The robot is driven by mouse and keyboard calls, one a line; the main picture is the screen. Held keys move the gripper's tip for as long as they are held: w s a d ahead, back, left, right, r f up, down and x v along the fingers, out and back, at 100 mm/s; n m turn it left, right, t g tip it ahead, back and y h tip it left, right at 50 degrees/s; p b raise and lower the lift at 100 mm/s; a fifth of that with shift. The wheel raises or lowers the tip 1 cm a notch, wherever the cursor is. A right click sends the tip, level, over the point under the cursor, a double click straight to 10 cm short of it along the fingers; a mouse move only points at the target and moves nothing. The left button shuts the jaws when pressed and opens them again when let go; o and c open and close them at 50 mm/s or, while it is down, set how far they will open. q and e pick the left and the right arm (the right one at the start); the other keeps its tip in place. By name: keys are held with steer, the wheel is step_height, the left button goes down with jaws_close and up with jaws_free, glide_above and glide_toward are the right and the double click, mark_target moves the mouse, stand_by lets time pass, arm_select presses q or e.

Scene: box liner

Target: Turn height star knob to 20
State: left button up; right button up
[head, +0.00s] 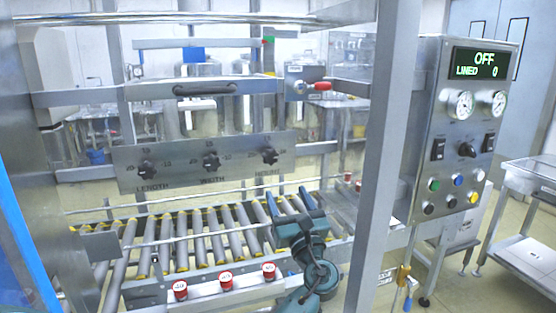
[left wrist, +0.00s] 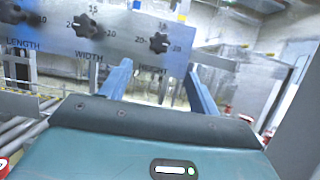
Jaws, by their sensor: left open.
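The height star knob (head: 270,156) is a black lobed knob at the right end of the grey dial plate (head: 190,180). In the left wrist view the height knob (left wrist: 159,43) shows upper centre, with 20 to its left, 15 above and 10 to its right. A pale mark shows on its face; its exact setting is too small to read. My left gripper (head: 290,198) is open and empty, below the height knob and apart from it. In the left wrist view the blue fingers of the left gripper (left wrist: 158,70) spread either side below the knob. My right gripper is not in view.
The width knob (head: 211,161) and length knob (head: 147,165) sit left on the same plate. Rollers (head: 200,240) and red buttons (head: 225,280) lie below. A metal post (head: 376,150) and a control panel (head: 465,130) reading OFF stand to the right.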

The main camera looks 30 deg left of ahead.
mark_target(272, 157)
arm_select(q)
steer(key=p+x, duration=0.1)
steer(key=x, duration=0.5)
steer(key=p+x, duration=0.1)
steer(key=x, duration=0.5)
steer(key=shift+r, duration=0.25)
steer(key=shift+w+a+r, duration=0.15)
steer(key=shift+w+a, duration=0.15)
steer(key=shift+a, duration=0.05)
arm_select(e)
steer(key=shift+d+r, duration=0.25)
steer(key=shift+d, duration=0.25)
